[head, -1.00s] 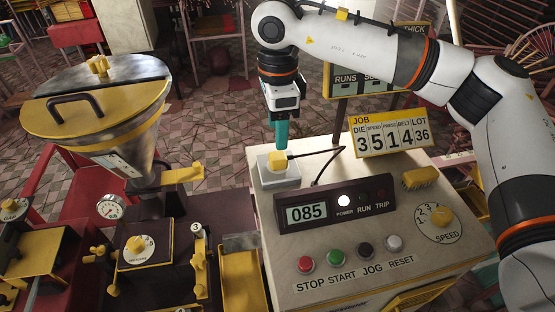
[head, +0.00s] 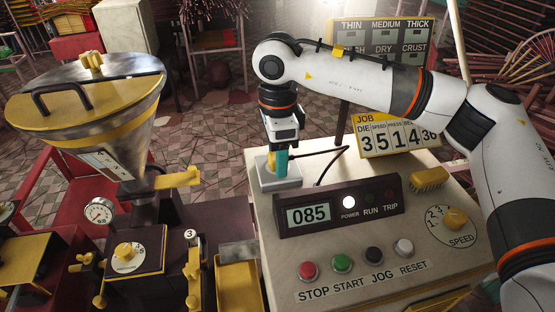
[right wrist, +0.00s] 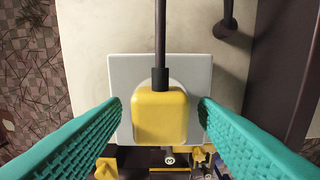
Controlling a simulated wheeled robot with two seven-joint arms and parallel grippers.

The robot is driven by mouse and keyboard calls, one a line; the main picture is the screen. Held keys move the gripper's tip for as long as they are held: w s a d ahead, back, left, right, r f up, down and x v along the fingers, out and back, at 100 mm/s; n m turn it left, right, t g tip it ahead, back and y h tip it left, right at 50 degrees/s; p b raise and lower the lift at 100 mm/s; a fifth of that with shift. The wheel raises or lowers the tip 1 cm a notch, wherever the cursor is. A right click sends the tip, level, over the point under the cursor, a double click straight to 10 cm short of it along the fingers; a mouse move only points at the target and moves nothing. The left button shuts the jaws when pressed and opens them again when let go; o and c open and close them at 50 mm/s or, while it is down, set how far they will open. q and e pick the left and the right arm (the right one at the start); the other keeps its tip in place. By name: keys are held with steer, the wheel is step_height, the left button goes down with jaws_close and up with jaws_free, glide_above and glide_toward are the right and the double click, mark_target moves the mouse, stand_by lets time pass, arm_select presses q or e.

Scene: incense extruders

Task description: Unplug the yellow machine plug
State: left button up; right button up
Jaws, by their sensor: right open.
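The yellow plug (right wrist: 160,116) sits in a pale socket plate (right wrist: 118,72) on the top of the control cabinet. Its dark cord (right wrist: 160,35) leaves from the plug's far side. In the head view the plug (head: 270,168) is partly hidden behind a teal finger, and the socket plate (head: 284,183) shows around it. My right gripper (right wrist: 160,112) points down with its teal fingers on either side of the plug. In the wrist view there are gaps between the fingers and the plug. My right gripper also shows in the head view (head: 281,163). My left gripper is not in view.
A display box (head: 338,206) reading 085, with a lit power lamp, stands just in front of the socket. Several push buttons and a speed dial (head: 455,219) are on the cabinet. A hopper machine (head: 100,110) stands at left. A JOB sign (head: 398,137) stands behind.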

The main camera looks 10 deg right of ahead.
steer(key=shift+b, duration=0.45)
stand_by(0.7)
steer(key=shift+c, duration=0.4)
jaws_close()
steer(key=shift+r+p, duration=1.5)
steer(key=shift+r, duration=1.55)
